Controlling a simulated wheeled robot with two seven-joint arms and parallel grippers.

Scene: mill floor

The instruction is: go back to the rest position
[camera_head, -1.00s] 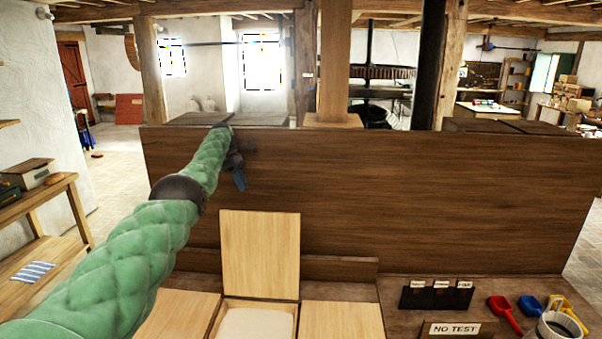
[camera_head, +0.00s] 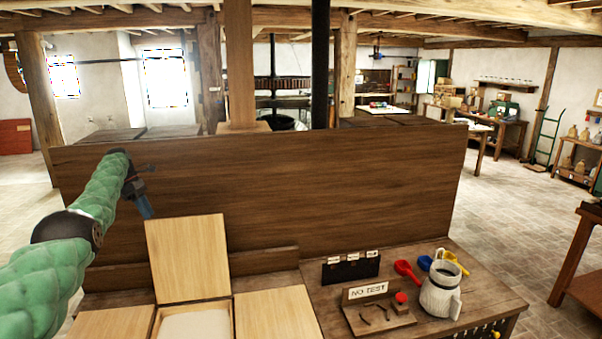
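My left arm, in a green quilted sleeve, comes in from the left edge in the head view. My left gripper (camera_head: 146,205) is dark with blue-grey fingers and hangs in front of the wooden back panel (camera_head: 300,185), above and to the left of a raised bin lid (camera_head: 188,258). It is small and seen from the side, so I cannot tell whether its fingers are open. I see nothing hanging from it. My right gripper is not in view.
Below the lid is an open bin (camera_head: 195,323) with pale contents. To the right, a bench holds a NO TEST sign (camera_head: 368,291), a white jug (camera_head: 440,292), and red (camera_head: 405,269), blue and yellow scoops. Open tiled floor (camera_head: 510,230) lies at the right.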

